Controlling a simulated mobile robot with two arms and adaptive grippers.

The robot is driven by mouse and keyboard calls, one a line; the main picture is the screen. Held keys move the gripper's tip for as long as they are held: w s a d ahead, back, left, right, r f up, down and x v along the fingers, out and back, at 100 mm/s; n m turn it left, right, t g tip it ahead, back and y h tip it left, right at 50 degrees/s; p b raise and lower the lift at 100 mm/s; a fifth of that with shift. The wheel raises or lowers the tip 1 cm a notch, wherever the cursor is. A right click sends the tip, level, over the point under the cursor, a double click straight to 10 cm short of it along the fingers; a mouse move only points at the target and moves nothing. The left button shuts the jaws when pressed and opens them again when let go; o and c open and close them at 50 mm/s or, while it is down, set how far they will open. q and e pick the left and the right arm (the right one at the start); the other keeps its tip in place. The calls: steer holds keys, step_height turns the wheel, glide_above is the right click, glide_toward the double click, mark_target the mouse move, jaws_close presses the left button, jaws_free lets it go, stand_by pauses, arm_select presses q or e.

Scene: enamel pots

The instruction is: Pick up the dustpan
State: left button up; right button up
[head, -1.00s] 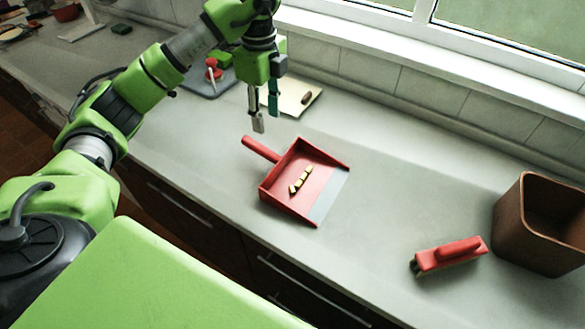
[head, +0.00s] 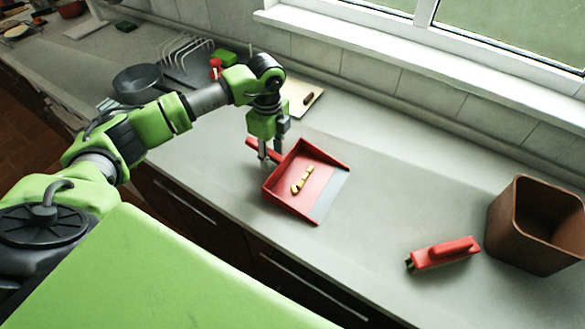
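The red dustpan (head: 318,178) lies on the grey counter, its grey front lip toward the right and its red handle (head: 252,144) toward the upper left. Several small yellow pieces (head: 302,180) lie in the pan. My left gripper (head: 273,157) points down over the handle, with one finger on the near side and the other on the far side. The fingers look spread, and they hide part of the handle. Contact with it cannot be made out. My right gripper is not in view.
A red brush (head: 443,253) lies to the right on the counter, beside a brown bin (head: 515,238). A pale board (head: 308,98), a wire rack (head: 188,58) and a dark pan (head: 137,80) are behind my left arm. The counter between dustpan and brush is clear.

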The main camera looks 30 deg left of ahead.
arm_select(q)
steer(key=shift+f, duration=0.1)
jaws_close()
